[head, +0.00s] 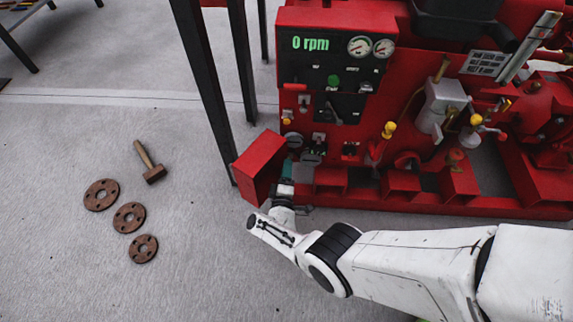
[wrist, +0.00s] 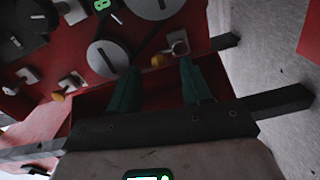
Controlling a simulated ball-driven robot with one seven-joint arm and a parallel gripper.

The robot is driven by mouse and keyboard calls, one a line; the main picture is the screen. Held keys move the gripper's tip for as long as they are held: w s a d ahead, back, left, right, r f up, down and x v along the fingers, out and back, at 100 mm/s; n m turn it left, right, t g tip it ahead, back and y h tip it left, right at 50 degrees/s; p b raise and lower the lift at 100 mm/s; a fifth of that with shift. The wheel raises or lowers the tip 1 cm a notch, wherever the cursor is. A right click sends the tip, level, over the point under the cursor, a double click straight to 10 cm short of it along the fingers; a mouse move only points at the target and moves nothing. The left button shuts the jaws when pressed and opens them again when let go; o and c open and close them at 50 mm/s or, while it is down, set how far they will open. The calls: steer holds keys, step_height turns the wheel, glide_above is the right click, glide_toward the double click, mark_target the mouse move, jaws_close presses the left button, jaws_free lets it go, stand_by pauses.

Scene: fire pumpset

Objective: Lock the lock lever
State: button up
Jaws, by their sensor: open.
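The red pumpset (head: 300,18) stands at the upper right of the head view. I cannot tell for sure which part is the lock lever. In the wrist view a small lever with a yellow knob on a pale plate (wrist: 177,43) lies just beyond my gripper (wrist: 157,78), between its fingers in the picture. A second yellow-tipped lever (wrist: 66,88) shows to the left. My gripper is open, with its two green fingers apart and nothing between them. In the head view my gripper (head: 287,168) is in front of the lower left of the control panel, partly hidden by my wrist.
A red box-like panel (head: 257,165) juts out left of my gripper. Red-framed compartments (head: 330,178) line the pumpset's base. Dark table legs (head: 203,75) stand to the left.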

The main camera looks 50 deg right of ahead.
steer(key=p+v, duration=0.2)
steer(key=v, duration=0.6)
steer(key=shift+s+a, duration=0.25)
